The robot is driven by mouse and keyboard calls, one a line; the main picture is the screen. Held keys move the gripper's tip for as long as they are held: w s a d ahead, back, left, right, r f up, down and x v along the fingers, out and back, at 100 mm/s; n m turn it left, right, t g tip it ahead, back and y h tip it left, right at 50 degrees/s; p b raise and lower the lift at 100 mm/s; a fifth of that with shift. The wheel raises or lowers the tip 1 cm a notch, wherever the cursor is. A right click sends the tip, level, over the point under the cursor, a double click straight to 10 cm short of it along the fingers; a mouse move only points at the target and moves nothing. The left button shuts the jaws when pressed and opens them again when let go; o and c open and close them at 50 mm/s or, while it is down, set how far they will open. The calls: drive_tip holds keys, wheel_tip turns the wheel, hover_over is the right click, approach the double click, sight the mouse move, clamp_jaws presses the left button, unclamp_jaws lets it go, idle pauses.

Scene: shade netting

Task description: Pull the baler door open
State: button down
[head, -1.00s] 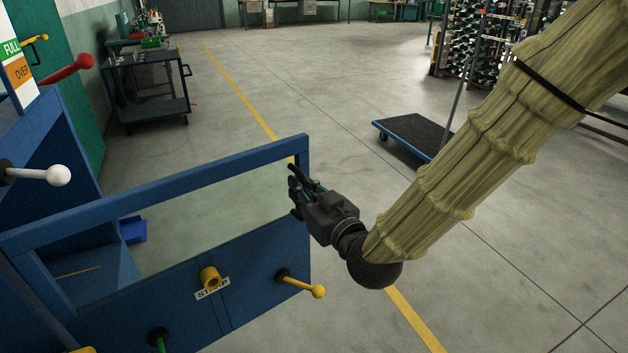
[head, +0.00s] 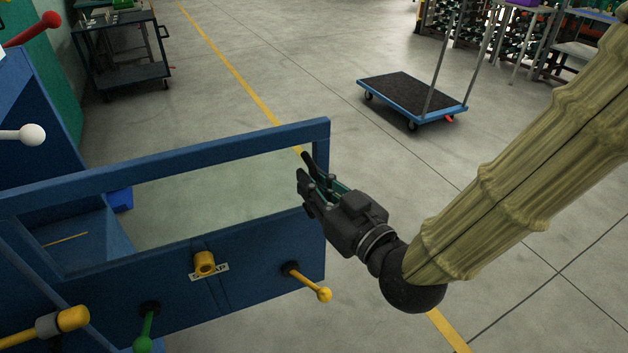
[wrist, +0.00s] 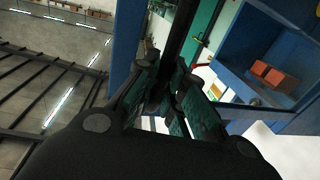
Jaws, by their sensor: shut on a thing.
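The blue baler door (head: 245,265) has a framed opening above a solid lower panel and reaches right from the baler body (head: 30,120). My gripper (head: 306,181) is at the door's free right edge. Its fingers are shut on a dark upright bar, likely the door handle, whose top (head: 308,160) shows beside the frame. In the wrist view the dark bar (wrist: 184,30) runs up from between my fingers (wrist: 165,88). The fingers hide the grasped part. The panel carries a yellow knob lever (head: 310,283), a green lever (head: 147,325) and a yellow fitting (head: 205,263).
A blue platform trolley (head: 408,97) stands on the floor beyond the door. A dark workshop cart (head: 125,50) is at the back left. Floor right of the door is clear.

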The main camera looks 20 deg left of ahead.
drive_tip(key=c, duration=1.5)
unclamp_jaws()
drive_tip(key=shift+r, duration=5)
